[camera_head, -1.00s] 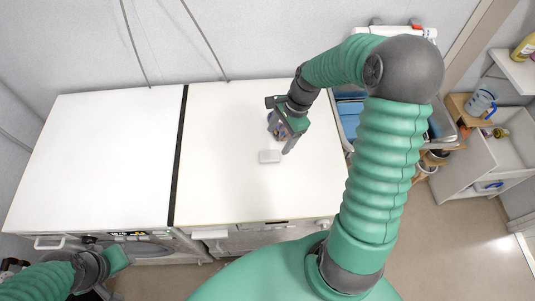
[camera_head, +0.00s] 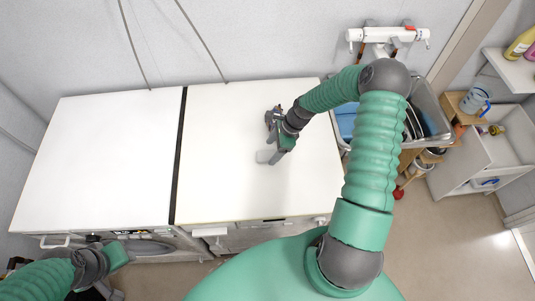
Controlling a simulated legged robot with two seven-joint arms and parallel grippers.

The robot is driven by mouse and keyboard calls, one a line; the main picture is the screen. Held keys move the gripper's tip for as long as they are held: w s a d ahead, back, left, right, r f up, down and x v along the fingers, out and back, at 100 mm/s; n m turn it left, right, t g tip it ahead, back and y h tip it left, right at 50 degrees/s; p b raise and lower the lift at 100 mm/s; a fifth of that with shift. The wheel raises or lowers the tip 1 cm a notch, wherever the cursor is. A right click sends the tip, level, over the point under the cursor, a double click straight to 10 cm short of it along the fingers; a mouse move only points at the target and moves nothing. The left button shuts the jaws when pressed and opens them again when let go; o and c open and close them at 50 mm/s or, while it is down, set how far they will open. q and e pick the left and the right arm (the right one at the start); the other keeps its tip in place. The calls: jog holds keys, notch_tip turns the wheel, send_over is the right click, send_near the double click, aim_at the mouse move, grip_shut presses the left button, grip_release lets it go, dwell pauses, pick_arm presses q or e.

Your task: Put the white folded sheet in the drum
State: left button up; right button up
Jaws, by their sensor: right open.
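The white folded sheet (camera_head: 264,157) looks like a small pale block on the right white top, partly covered by my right gripper. My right gripper (camera_head: 272,137) is open above and beside the sheet. I cannot tell whether a finger touches it. My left gripper (camera_head: 112,274) is low at the left, in front of the left machine, and its jaws do not show clearly. The left machine (camera_head: 95,160) has a control panel and a grey rounded door (camera_head: 148,247) on its front. The drum's inside is hidden from this high view.
The right machine's white top (camera_head: 225,195) is otherwise clear. A dark gap parts the two tops. A metal basin (camera_head: 428,101) with blue things stands to the right under a wall tap (camera_head: 388,35). Shelves with bottles (camera_head: 520,44) are at far right. Floor is free at lower right.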

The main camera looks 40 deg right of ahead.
aim_at(267, 156)
jog(key=shift+x, duration=1.2)
pick_arm(q)
jog(key=shift+a+r, duration=0.15)
jog(key=shift+r, duration=0.05)
pick_arm(e)
jog(key=shift+a, duration=0.2)
jog(key=shift+w, duration=0.1)
jog(key=c, duration=0.6)
jog(key=shift+d, duration=0.1)
jog(key=c, duration=0.9)
jog(key=shift+r, duration=0.1)
jog(key=shift+c, duration=0.2)
pick_arm(q)
jog(key=shift+w+f, duration=0.1)
pick_arm(e)
jog(key=shift+r, duration=0.1)
